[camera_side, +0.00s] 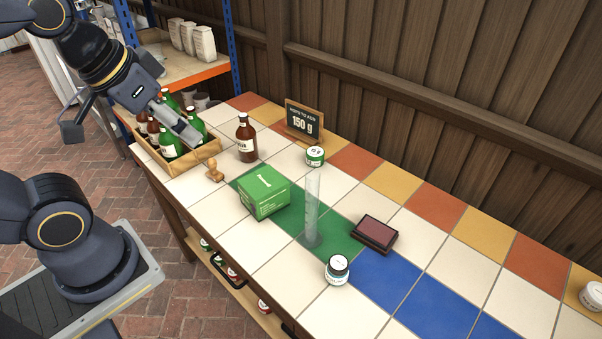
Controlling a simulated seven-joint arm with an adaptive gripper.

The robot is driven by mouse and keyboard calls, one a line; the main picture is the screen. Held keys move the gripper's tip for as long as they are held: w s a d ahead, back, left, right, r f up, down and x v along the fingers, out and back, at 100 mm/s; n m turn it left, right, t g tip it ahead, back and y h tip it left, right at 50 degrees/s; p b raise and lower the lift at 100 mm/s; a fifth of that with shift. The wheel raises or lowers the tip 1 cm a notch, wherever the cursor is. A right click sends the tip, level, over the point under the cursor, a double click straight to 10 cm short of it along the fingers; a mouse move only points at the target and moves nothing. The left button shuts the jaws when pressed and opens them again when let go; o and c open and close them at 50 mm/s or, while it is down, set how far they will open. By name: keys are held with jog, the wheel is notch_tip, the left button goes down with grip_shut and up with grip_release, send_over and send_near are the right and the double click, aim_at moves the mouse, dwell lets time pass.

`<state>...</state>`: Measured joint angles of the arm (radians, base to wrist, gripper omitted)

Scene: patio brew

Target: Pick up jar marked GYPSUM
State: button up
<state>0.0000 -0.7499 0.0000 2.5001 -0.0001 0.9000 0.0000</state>
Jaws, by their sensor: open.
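Three small jars stand on the tiled counter, and I cannot read a GYPSUM label on any of them. A jar with a green label (315,156) is at the back, below the sign. A white jar (592,296) is at the far right edge, partly cut off. My gripper (190,134) is open at the upper left, above the bottle crate and well away from all three jars. Its fingertips are hard to make out against the bottles.
A wooden crate (177,166) of bottles, a brown bottle (246,139), a wooden stamp (214,171), a green box (264,192), a tall clear cylinder (312,210) and a dark red pad (374,234) stand on the counter. A sign (304,121) stands behind. The right tiles are mostly clear.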

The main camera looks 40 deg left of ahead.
jog(key=shift+o, duration=1.2)
